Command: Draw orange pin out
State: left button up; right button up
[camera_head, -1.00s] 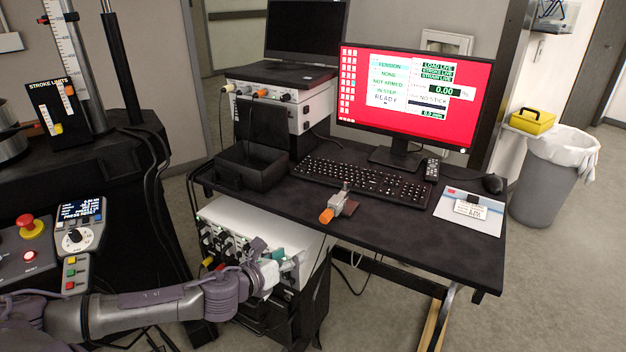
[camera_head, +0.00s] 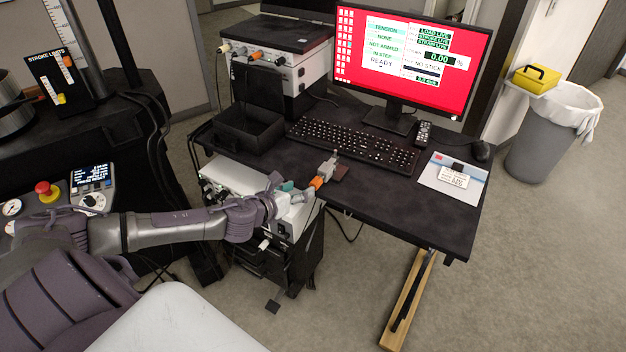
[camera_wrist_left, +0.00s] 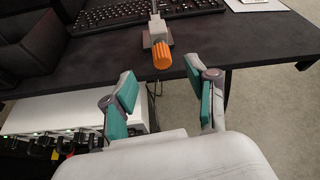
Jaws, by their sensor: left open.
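The orange pin (camera_head: 317,183) shows as a ribbed orange knob on a small grey metal holder (camera_head: 329,168) near the front edge of the black desk (camera_head: 390,212). In the left wrist view the pin's end (camera_wrist_left: 162,56) faces the camera, with the holder (camera_wrist_left: 157,34) behind it. My left gripper (camera_head: 299,191) is just to the lower left of the pin in the head view. In the left wrist view its teal-padded fingers (camera_wrist_left: 166,88) are spread wide and empty, with the pin beyond the gap between them. My right gripper is not in view.
A keyboard (camera_head: 350,145) and a monitor stand behind the pin. A black tray (camera_head: 242,138) is at the desk's left. A light-topped equipment cabinet (camera_head: 240,180) stands below the left arm.

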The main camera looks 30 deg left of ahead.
aim_at(312, 183)
pick_arm(q)
jog(key=x, duration=0.8)
jog(key=shift+w+f, duration=0.1)
jog(key=shift+w, duration=0.25)
jog(key=shift+c, duration=0.4)
grip_shut()
